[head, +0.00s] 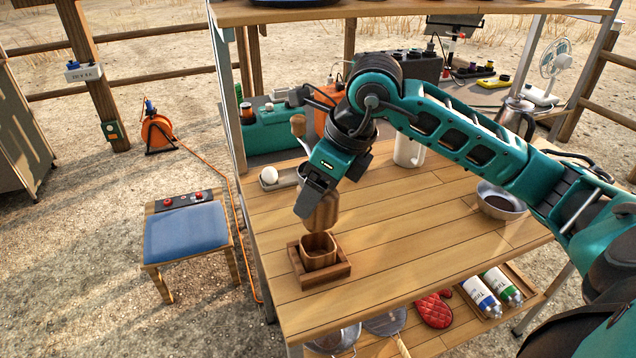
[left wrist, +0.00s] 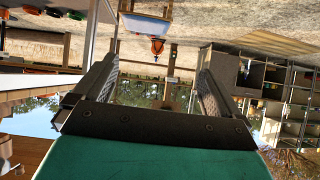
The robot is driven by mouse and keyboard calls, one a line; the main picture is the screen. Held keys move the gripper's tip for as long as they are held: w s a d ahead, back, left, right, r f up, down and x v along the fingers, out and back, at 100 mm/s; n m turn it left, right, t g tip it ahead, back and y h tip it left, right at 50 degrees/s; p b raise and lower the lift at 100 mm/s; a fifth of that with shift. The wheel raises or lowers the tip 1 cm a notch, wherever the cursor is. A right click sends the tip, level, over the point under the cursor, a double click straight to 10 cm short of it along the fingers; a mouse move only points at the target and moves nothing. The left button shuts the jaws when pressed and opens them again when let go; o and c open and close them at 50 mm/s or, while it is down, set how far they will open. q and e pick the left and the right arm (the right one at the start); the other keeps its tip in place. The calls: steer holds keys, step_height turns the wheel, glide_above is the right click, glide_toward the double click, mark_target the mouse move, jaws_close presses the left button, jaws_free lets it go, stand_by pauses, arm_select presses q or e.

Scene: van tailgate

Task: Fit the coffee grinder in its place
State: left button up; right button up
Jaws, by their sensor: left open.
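The coffee grinder (head: 323,213), a rounded wooden body, shows just below and behind the fingers of my right gripper (head: 309,194). The fingers appear shut on its upper part, which they partly hide. A square wooden cup-like socket (head: 320,247) sits inside a low wooden tray (head: 338,276) near the table's front left. The grinder is just behind and above the socket in the picture; whether it touches the rim I cannot tell. My left gripper (left wrist: 155,92) shows only in the left wrist view, open with nothing between its fingers.
The wooden table (head: 430,215) is clear right of the tray. A white mug (head: 409,152), a metal bowl (head: 499,200) and a kettle (head: 515,118) stand farther back. A blue stool (head: 187,232) stands left.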

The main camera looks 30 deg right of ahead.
steer(key=shift+f+b, duration=0.3)
steer(key=shift+f, duration=0.3)
steer(key=shift+f+b, duration=0.35)
steer(key=shift+f, duration=0.15)
steer(key=shift+f+b, duration=0.45)
steer(key=shift+f, duration=0.25)
steer(key=shift+f+b, duration=0.95)
steer(key=shift+f, duration=0.3)
steer(key=shift+f+b, duration=0.3)
arm_select(q)
steer(key=shift+w+d+f+h, duration=0.2)
steer(key=shift+w+d+f, duration=0.1)
steer(key=shift+d+f, duration=0.25)
steer(key=shift+w+d+f+h, duration=0.2)
steer(key=shift+w+d+f, duration=0.15)
steer(key=shift+d, duration=0.25)
